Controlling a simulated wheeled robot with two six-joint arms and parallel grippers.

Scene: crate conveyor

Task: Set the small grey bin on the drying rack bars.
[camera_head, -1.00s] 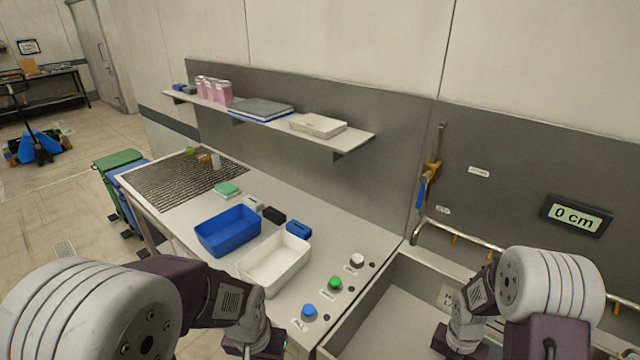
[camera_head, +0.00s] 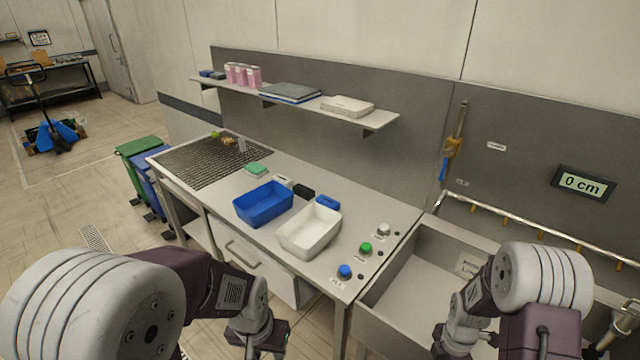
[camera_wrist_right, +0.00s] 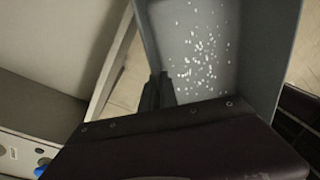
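The small grey bin (camera_wrist_right: 262,50) fills the upper right of the right wrist view, its inside speckled with white bits. My right gripper (camera_wrist_right: 158,92) is at its wall, with a dark finger inside the bin, and appears shut on it; the other finger is hidden. Floor shows beside the bin, so it seems held in the air. The bin is not seen in the head view. A dark barred rack (camera_head: 205,165) lies at the far left end of the counter. My left gripper (camera_head: 262,350) is at the bottom edge of the head view, its fingertips cut off.
A blue tray (camera_head: 263,213) and a white tray (camera_head: 310,247) stand mid-counter. A green item (camera_head: 256,169) lies near the rack, and small things sit at the rack's back edge. A shelf (camera_head: 380,120) hangs above. A sink (camera_head: 420,262) is at right.

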